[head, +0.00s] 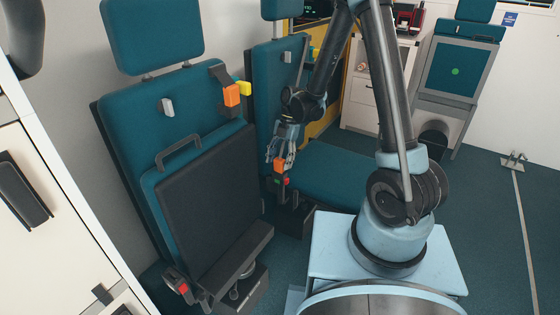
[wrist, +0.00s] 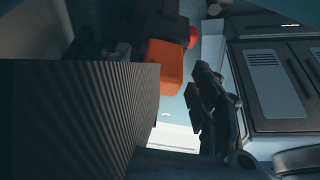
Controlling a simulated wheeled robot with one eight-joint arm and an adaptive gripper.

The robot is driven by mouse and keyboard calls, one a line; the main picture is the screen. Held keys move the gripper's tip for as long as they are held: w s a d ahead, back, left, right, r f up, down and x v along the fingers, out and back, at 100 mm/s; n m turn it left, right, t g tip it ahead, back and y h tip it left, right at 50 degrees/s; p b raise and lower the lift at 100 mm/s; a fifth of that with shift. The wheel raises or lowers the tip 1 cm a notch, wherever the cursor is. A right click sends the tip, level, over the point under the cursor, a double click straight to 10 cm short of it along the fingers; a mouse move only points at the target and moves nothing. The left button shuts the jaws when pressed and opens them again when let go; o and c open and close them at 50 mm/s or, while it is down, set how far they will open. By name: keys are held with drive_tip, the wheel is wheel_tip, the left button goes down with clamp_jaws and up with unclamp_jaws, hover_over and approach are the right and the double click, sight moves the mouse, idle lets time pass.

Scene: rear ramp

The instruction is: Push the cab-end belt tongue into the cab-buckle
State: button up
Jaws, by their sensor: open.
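My gripper (head: 283,150) is open and points down beside the rear teal seat. An orange belt tongue piece (head: 280,165) is just below its fingertips. It shows large in the wrist view (wrist: 164,66), left of the dark finger (wrist: 215,105). A buckle with a red button (head: 286,181) is directly under the orange piece. The red button also shows in the wrist view (wrist: 192,37), next to the orange piece. I cannot tell whether the tongue is seated in the buckle, or whether the fingers touch it. The buckle body is mostly hidden.
A white cabinet (head: 365,91) stands behind.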

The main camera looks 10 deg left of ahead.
drive_tip(key=v, duration=1.2)
